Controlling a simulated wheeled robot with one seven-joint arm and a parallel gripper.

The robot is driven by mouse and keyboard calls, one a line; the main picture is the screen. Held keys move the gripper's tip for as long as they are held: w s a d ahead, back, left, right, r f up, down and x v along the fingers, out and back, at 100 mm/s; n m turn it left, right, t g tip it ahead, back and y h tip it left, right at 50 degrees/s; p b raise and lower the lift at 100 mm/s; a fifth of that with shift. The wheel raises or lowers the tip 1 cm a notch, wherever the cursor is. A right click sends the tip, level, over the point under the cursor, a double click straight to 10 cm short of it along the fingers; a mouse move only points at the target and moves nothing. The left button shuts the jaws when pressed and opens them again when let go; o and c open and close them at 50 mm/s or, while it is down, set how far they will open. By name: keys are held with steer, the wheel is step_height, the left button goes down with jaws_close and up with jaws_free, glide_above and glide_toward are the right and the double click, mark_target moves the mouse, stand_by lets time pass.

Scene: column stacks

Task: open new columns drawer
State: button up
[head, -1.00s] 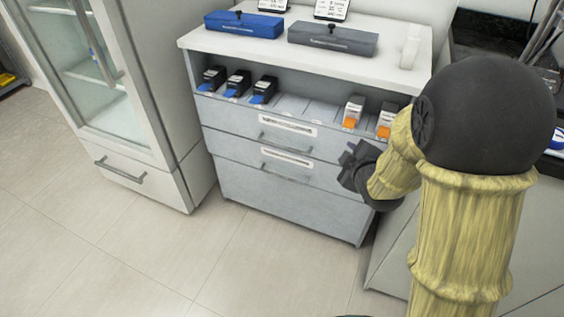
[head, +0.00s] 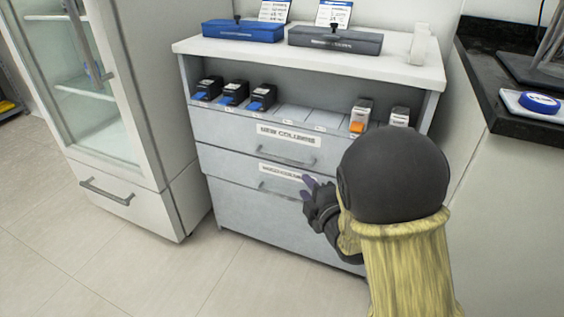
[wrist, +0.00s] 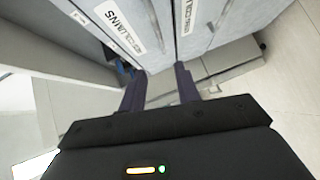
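The new columns drawer (head: 230,130) is the upper grey drawer of the cabinet, with a white "NEW COLUMNS" label (head: 288,134) and a grey bar handle (head: 284,156). It looks shut. In the wrist view its front (wrist: 155,45) and label (wrist: 120,24) show at the upper left. My gripper (head: 307,189) is in front of the lower drawer in the head view, below and right of the upper handle. Its two dark fingers (wrist: 160,78) are apart, with nothing seen between them.
A second labelled drawer (head: 235,167) with its own handle is directly below. The shelf above holds black-and-blue boxes (head: 235,92) and orange-marked boxes (head: 361,115). A glass-door fridge (head: 105,120) stands left. The floor (head: 150,270) in front is clear.

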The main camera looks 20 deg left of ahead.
mark_target(282, 160)
steer(key=shift+w+a, duration=0.1)
steer(key=b+x, duration=0.5)
steer(key=x, duration=1.2)
steer(key=shift+f+b, duration=0.15)
steer(key=shift+b, duration=0.2)
jaws_close()
